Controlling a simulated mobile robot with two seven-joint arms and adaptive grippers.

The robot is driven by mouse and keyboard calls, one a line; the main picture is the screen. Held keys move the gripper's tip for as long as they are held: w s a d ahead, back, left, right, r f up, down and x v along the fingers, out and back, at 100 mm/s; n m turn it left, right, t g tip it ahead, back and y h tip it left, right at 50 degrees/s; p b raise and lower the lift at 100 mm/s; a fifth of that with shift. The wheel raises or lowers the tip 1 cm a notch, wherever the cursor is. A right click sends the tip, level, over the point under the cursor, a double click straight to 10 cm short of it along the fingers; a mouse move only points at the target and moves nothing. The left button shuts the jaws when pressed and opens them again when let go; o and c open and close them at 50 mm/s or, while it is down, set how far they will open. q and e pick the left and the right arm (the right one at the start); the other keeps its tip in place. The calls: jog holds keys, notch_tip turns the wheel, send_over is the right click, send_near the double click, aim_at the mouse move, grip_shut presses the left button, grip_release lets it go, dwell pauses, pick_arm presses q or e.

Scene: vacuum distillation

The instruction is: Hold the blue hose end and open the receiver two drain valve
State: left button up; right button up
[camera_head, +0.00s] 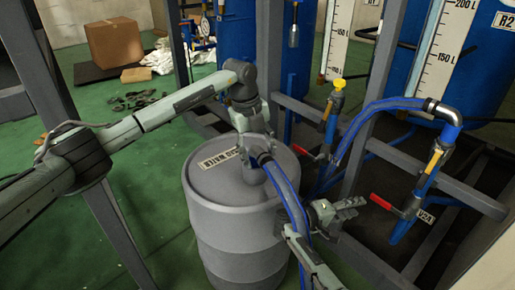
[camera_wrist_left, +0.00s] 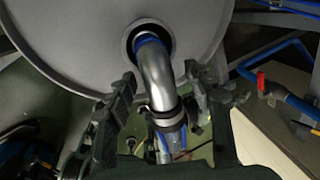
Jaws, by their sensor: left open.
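The blue hose (camera_head: 287,190) ends in a bent metal pipe (camera_wrist_left: 158,75), which goes into the round opening of the grey drum. My left gripper (camera_head: 258,148) is above the drum lid at this hose end. In the left wrist view its open fingers (camera_wrist_left: 160,97) are on either side of the metal pipe. The receiver two drain valve has a red handle (camera_head: 382,202) beside the V2A label (camera_head: 426,216), below the tank marked R2 (camera_head: 503,21). My right gripper (camera_head: 338,210) is just left of the red handle, apart from it; its finger opening is unclear.
The grey drum (camera_head: 240,235) stands before a dark metal frame (camera_head: 435,178). Another red handle (camera_head: 302,151) and a yellow knob (camera_head: 339,85) are left of the V2A valve.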

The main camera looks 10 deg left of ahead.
pick_arm(q)
jog(key=shift+c, duration=0.5)
grip_shut()
pick_arm(e)
jog(key=shift+o, duration=0.7)
jog(key=n+t+y, duration=0.7)
jog(key=n+t, duration=0.2)
send_near(380, 202)
jog(key=x, duration=1)
jog(key=shift+w+d, duration=0.1)
jog(key=shift+w, duration=0.25)
pick_arm(q)
jog(key=shift+r, duration=0.1)
